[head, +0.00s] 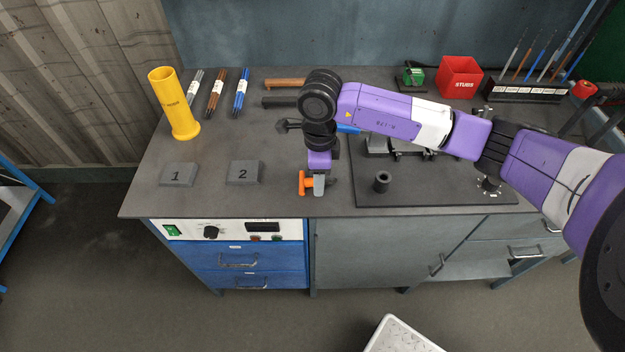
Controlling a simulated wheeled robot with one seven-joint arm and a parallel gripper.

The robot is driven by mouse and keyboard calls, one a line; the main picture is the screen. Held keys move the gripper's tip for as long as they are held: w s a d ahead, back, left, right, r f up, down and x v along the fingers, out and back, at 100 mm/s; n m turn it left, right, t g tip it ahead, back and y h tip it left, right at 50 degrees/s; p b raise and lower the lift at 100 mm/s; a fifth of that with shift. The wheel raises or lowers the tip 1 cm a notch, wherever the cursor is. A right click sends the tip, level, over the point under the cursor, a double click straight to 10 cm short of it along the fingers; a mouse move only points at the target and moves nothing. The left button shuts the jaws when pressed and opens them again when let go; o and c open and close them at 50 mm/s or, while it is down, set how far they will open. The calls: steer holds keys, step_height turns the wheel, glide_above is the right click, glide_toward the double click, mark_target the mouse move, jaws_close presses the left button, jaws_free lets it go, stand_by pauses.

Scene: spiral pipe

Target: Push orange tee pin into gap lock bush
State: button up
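The orange tee pin (302,183) lies sideways across my gripper (319,187), near the front edge of the bench. Its cross-bar is on the left, and a bit of orange shows on the right of the fingers. My gripper points down and appears shut on the pin's shank; the fingers hide the middle of the pin. A short dark bush with a hole in its top (381,182) stands upright on the black plate, to the right of my gripper and apart from the pin. I cannot tell for sure that it is the gap lock bush.
The black plate (440,192) carries a grey fixture (377,146), partly hidden by my arm. Blocks marked 1 (178,175) and 2 (244,173) lie left. A yellow tube (175,105) stands far left, a red box (460,78) at the back. Several tools lie behind my gripper.

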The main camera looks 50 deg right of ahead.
jaws_close()
steer(key=shift+r, duration=0.2)
